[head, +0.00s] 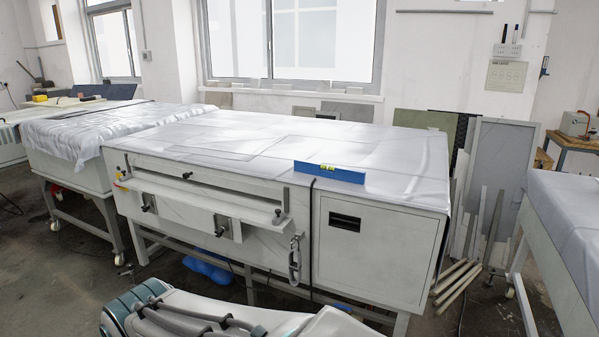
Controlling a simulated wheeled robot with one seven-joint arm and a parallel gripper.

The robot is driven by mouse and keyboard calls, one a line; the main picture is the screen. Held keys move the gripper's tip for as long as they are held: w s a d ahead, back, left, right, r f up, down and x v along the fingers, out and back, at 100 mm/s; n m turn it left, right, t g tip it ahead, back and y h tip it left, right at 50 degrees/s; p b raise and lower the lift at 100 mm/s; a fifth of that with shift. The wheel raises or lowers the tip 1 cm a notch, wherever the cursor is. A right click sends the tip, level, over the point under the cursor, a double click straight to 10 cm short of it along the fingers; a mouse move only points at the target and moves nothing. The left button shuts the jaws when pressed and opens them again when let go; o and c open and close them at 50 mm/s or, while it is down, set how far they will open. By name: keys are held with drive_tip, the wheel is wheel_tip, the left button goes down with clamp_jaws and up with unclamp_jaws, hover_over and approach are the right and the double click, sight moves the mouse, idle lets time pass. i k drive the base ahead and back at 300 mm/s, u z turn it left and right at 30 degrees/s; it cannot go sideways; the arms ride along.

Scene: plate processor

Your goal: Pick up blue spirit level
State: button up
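The blue spirit level (345,174) is a short blue bar with a yellow-green vial near its middle. It stands on its long edge on the covered top of the white plate processor (230,135), close to the front edge and right of the middle. My gripper is not in this view. Part of my own arm shows at the bottom of the picture, in front of the machine and below the level.
A shelf-like front ledge with black knobs (200,195) juts from the machine. Another covered table (575,205) stands at the right, and one (95,130) at the left. Loose strips (455,280) lie on the floor at right. The machine top around the level is clear.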

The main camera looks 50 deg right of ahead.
sight(338, 173)
drive_tip(key=z, duration=1.5)
drive_tip(key=i, duration=2.1)
drive_tip(key=z, duration=0.6)
